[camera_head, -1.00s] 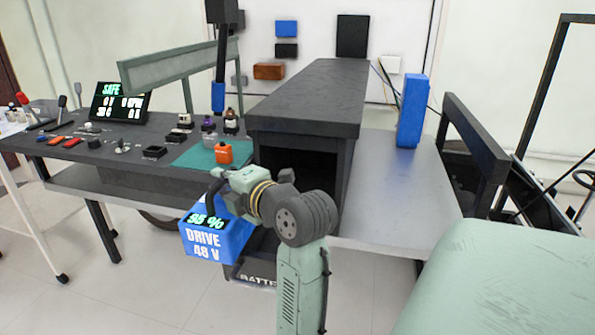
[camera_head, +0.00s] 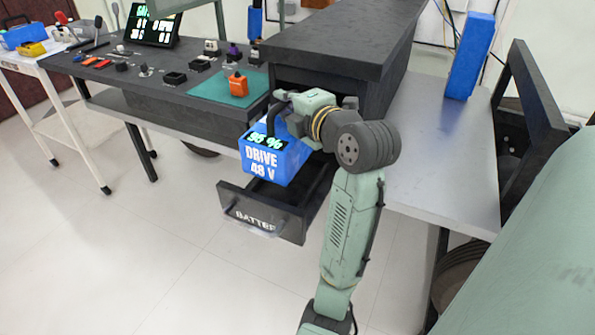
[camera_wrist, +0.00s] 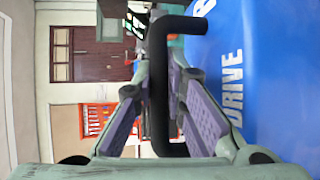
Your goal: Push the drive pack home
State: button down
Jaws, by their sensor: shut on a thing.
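The blue drive pack (camera_head: 275,158), marked "DRIVE 48 V" with a green "95 %" display, hangs upright from my gripper (camera_head: 285,104). In the wrist view my gripper (camera_wrist: 160,100) is shut around the black handle (camera_wrist: 158,80), and the pack's blue face (camera_wrist: 270,80) fills the right side. Below the pack is an open drawer (camera_head: 262,216) labelled "BATTE…", pulled out from under the black housing (camera_head: 340,45). The pack appears above the drawer's inner end, in front of the housing's opening. Whether it touches the drawer, I cannot tell. My wrist hides part of the opening.
A bench (camera_head: 110,90) with switches, a screen (camera_head: 153,27) and small parts on a green mat (camera_head: 205,92) is to the left. A blue block (camera_head: 470,55) stands on the grey tabletop (camera_head: 440,150) at right.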

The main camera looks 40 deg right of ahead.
jog(key=shift+f+p, duration=0.3)
jog(key=shift+f, duration=4.65)
jog(key=c, duration=2.1)
grip_release()
jog(key=shift+f, duration=0.15)
jog(key=o, duration=0.5)
jog(key=shift+c, duration=0.2)
